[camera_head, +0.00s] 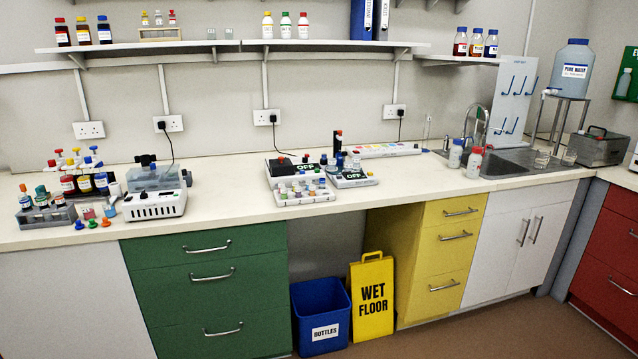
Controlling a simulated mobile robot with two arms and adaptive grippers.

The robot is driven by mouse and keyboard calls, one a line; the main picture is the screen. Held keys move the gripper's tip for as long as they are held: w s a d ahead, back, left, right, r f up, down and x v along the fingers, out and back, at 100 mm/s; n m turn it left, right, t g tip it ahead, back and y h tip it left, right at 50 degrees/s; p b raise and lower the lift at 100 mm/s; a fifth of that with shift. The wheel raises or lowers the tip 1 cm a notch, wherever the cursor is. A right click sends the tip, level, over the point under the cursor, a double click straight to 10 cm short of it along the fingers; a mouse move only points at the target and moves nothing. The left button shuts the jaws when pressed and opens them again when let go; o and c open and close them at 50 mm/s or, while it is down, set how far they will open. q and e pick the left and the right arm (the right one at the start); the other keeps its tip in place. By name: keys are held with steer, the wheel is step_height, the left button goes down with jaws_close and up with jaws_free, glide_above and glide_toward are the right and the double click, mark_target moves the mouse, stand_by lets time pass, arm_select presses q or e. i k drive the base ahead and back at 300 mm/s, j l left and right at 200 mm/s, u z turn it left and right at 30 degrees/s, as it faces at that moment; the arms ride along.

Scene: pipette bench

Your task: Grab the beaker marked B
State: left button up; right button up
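Two small clear glass vessels that look like beakers stand by the right end of the sink, one at the left (541,159) and one at the right (568,157). They stand below the water tank's tap, close to a grey metal box. No letter can be read on either at this size, so I cannot tell which one is marked B. Neither of my grippers is in view.
A long cream counter (230,190) carries bottles and lab devices at left and middle. The sink (505,162) has a tap and white bottles beside it. A water tank (572,65) stands on a metal frame. A yellow wet-floor sign (372,298) and blue bin (321,315) stand below.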

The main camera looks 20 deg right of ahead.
mark_target(542, 157)
steer(key=l, duration=0.85)
steer(key=l+z, duration=0.1)
steer(key=l, duration=0.7)
steer(key=l+z, duration=0.1)
steer(key=l, duration=0.75)
steer(key=i+l, duration=0.1)
steer(key=l, duration=0.75)
steer(key=l+z, duration=0.1)
steer(key=l, duration=0.7)
steer(key=i+l, duration=0.15)
steer(key=l, duration=0.7)
steer(key=i+l+z, duration=0.15)
steer(key=l, duration=0.65)
steer(key=i+l, duration=0.1)
steer(key=l, duration=0.75)
